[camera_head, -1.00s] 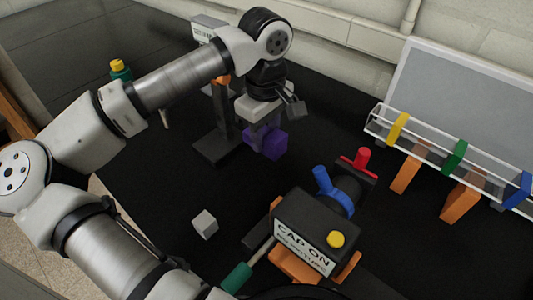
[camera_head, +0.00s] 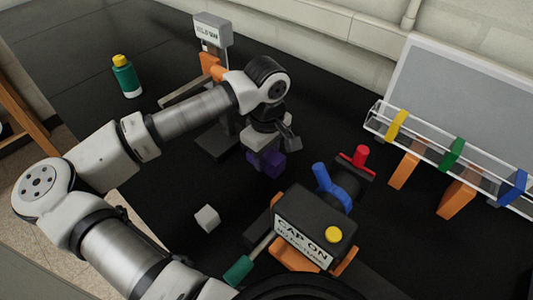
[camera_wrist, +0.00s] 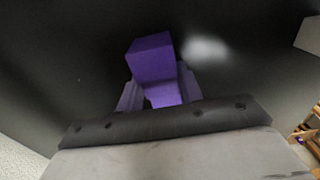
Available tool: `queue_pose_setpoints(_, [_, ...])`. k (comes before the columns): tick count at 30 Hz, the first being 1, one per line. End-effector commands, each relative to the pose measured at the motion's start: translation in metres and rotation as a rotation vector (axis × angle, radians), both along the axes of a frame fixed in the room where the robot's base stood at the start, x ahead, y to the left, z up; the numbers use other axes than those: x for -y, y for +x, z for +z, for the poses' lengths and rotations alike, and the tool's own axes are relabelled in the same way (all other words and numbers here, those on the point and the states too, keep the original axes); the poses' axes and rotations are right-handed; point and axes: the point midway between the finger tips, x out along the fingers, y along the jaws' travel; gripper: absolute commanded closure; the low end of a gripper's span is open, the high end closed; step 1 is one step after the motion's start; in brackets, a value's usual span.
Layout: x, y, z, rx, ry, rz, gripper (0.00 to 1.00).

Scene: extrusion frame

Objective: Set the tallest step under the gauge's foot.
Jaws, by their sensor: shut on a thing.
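My gripper (camera_head: 264,150) points down and is shut on a purple stepped block (camera_head: 270,165). In the wrist view, the block (camera_wrist: 152,60) sits between the fingers, and two levels of it show, one standing out beyond the other. What I take to be the gauge (camera_head: 213,32) has a grey labelled head on a post with an orange part (camera_head: 211,66). It stands behind my arm, which hides part of it. A dark base (camera_head: 216,144) lies left of the held block. The gauge's foot is not clearly visible, and the gap to the block cannot be told.
A small white cube (camera_head: 207,218) lies on the black table. A "CAP ON" box (camera_head: 312,222) with blue and red handles stands front right. A clear rack (camera_head: 425,150) with coloured clips is at the right. A green bottle (camera_head: 125,77) with a yellow cap stands back left.

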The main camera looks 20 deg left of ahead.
Motion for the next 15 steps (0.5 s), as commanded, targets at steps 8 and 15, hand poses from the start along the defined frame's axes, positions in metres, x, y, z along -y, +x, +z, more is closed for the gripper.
queue_pose_setpoints(8, [-0.0001, 0.0, -0.0012, 0.0, 0.0, 0.0, 0.42])
queue_pose_setpoints(15, [0.0, 0.0, -0.0004, 0.0, 0.0, 0.0, 0.42])
